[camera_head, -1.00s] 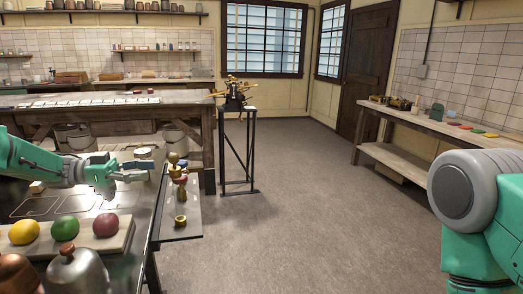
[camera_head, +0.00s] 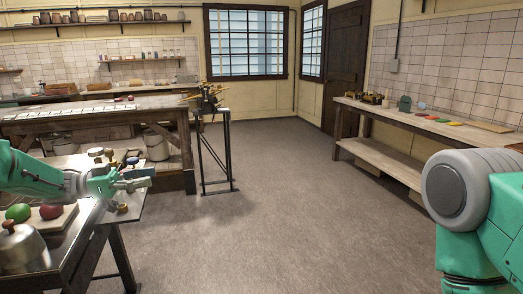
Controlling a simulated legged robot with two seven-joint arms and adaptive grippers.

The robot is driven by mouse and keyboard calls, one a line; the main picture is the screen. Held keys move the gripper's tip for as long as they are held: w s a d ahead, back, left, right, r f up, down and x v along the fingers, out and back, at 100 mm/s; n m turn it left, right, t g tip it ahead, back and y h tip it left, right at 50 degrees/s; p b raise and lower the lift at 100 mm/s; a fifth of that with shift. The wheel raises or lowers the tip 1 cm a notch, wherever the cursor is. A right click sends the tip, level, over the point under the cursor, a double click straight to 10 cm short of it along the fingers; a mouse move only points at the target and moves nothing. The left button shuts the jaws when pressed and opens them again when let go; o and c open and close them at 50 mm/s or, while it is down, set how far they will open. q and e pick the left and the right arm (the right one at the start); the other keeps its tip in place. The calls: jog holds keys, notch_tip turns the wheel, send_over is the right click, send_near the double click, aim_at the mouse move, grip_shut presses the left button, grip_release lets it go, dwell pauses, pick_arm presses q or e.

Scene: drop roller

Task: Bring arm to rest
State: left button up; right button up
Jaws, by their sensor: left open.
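My left arm comes in from the left over the near steel table (camera_head: 72,238). My left gripper (camera_head: 140,179) is open and points to the right, above the table's side shelf. Small brass and coloured pieces (camera_head: 112,158) stand just behind it, and a small brass piece (camera_head: 122,207) lies just below it. I see nothing held between its fingers. My right arm (camera_head: 465,205) shows only as a grey and green joint at the right edge. My right gripper is out of the picture.
A green ball (camera_head: 18,213) and a red ball (camera_head: 51,211) sit on a board at the left, by a metal dome (camera_head: 22,247). A narrow black stand (camera_head: 215,155) stands beyond. A long bench (camera_head: 430,125) lines the right wall. The middle floor is clear.

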pick_arm(q)
notch_tip(320, 180, down, 15)
jog(key=d+n+t+y, duration=0.1)
jog(key=n+t+y, duration=0.3)
jog(key=n+t, duration=0.45)
jog(key=s+d+f+n+g+y, duration=0.1)
jog(key=s+d+f+n+y, duration=0.1)
jog(key=s+f+y, duration=0.35)
jog(key=s+d+f+n+g+y, duration=0.1)
jog(key=s+d+f+n+y, duration=0.15)
jog(key=s+f, duration=0.5)
jog(key=s+a+f+n+g+y, duration=0.1)
jog(key=s+f+g+y, duration=0.2)
jog(key=s, duration=0.5)
jog(key=s+f+g, duration=0.2)
jog(key=s+f, duration=0.4)
jog(key=s, duration=0.2)
jog(key=s+a+g+y, duration=0.1)
jog(key=s+a+g, duration=0.1)
jog(key=s, duration=0.6)
jog(key=s+a+g+y, duration=0.2)
jog(key=s+a+g, duration=0.1)
jog(key=s, duration=0.6)
jog(key=shift+a, duration=0.25)
pick_arm(e)
jog(key=shift+a, duration=0.8)
